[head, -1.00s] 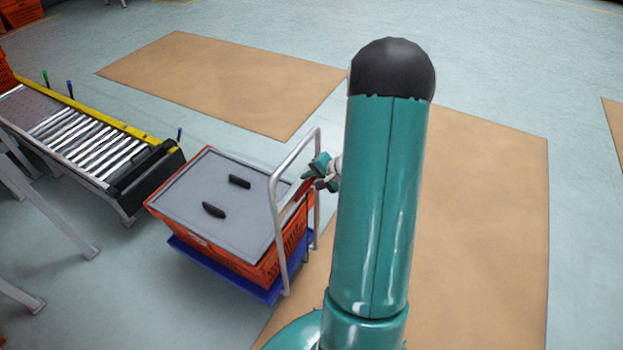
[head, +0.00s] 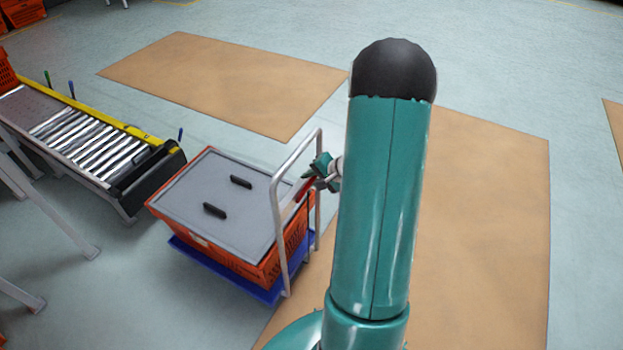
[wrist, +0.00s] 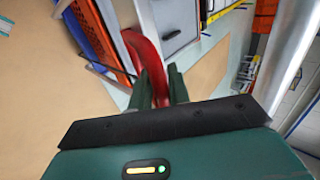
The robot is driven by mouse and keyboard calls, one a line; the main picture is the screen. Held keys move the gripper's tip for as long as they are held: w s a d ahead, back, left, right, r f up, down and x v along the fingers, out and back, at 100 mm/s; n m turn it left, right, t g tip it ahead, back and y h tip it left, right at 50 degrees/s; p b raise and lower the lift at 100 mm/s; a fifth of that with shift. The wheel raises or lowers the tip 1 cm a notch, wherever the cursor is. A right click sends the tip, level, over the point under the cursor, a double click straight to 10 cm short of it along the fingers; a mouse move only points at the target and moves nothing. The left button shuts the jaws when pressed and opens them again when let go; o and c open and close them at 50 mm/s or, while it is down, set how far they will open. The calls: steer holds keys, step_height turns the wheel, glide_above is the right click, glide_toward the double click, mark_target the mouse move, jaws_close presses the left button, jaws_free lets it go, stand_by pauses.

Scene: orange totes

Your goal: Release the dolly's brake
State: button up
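The dolly has a blue deck (head: 250,288) and an upright metal handle frame (head: 279,225). The red brake lever shows in the head view (head: 304,190) as a small red strip beside the handle, partly hidden by my gripper. In the wrist view the lever (wrist: 146,52) is a curved red bar that runs down between my two fingers. My gripper (wrist: 159,90) has its fingers close on both sides of the lever's end, with no clear gap showing. It also shows at the handle in the head view (head: 310,175).
An orange tote (head: 215,246) with a grey lid (head: 222,195) stands on the deck. A roller conveyor (head: 85,140) with a yellow rail is at the left. Brown floor patches (head: 480,210) lie right of and behind the dolly. Open floor surrounds these.

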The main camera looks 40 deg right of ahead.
steer(key=shift+o, duration=1.3)
steer(key=s+d+r, duration=0.1)
steer(key=s+r, duration=0.2)
steer(key=r, duration=0.4)
steer(key=s+d+r, duration=0.1)
steer(key=s+r, duration=0.2)
steer(key=r, duration=0.4)
steer(key=shift+r, duration=0.25)
steer(key=shift+s+d, duration=0.1)
stand_by(0.4)
steer(key=v, duration=1.3)
steer(key=shift+s+r, duration=0.2)
steer(key=shift+s, duration=0.1)
